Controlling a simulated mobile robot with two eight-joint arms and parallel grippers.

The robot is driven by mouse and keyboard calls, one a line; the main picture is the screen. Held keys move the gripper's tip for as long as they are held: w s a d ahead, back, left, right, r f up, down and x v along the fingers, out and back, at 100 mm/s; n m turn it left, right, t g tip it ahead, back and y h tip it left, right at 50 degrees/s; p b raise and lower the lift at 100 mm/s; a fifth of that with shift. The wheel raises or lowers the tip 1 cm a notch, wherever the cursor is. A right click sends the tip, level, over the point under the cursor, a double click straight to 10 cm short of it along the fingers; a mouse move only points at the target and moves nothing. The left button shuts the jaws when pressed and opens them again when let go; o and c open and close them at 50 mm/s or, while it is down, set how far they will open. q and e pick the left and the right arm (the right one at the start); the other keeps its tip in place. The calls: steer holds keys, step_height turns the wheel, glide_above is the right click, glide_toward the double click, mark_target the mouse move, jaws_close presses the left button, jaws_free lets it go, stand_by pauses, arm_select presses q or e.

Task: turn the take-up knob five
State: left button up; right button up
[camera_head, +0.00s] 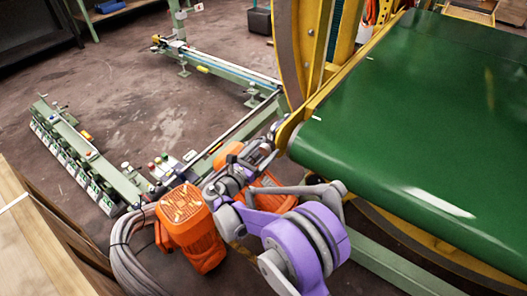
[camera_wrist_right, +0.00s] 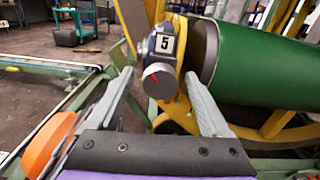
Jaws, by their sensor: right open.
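In the right wrist view the take-up knob (camera_wrist_right: 159,82) is a grey round knob with a red mark on its face. My right gripper (camera_wrist_right: 157,77) is open, with one finger on each side of the knob. Gaps show between the fingers and the knob in this view. In the head view my right gripper (camera_head: 273,138) is at the near left corner of the green belt (camera_head: 410,120), and the knob cannot be made out there. My left gripper is not in view.
Orange motors (camera_head: 190,228) stand close beside my right arm, with grey cables (camera_head: 130,255) at their left. A yellow frame (camera_head: 320,100) edges the belt. Green rails (camera_head: 230,72) run over the floor, with open floor (camera_head: 140,95) between them. A wooden box (camera_head: 40,245) is at the lower left.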

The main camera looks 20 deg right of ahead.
jaws_close()
steer(key=shift+m, duration=2.6)
jaws_free()
steer(key=shift+s+a, duration=0.1)
steer(key=p+v, duration=0.1)
steer(key=v, duration=0.9)
steer(key=shift+s+a, duration=0.2)
